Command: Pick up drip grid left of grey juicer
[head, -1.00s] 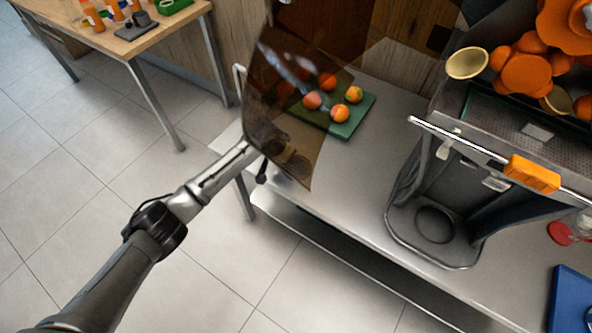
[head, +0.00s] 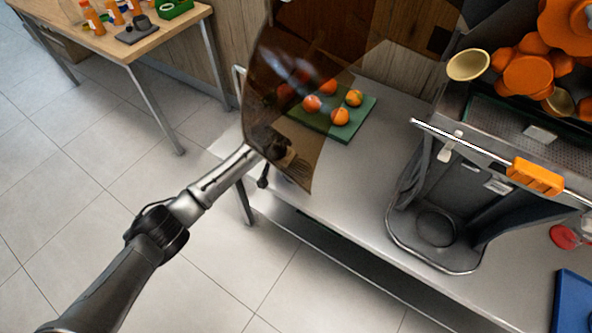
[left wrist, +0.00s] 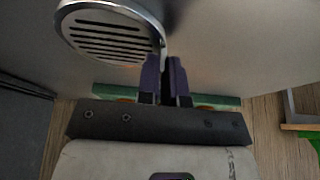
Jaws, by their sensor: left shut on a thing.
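The drip grid (left wrist: 108,32) is a round metal disc with dark slots and a shiny rim, at the upper left of the left wrist view. My left gripper (left wrist: 164,66) is shut on the right edge of its rim. In the head view my left gripper (head: 283,156) shows dimly behind a brown see-through panel (head: 300,70), and the grid is hard to make out there. The grey juicer (head: 408,215) stands at the right on the metal counter, with a round recess in its base. My right gripper is not in view.
A green board (head: 362,112) with several oranges lies on the metal counter (head: 340,185) left of the juicer. A blue tray (head: 572,300) and a red item (head: 563,237) are at the right. A wooden table (head: 135,48) with bottles stands at the back left.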

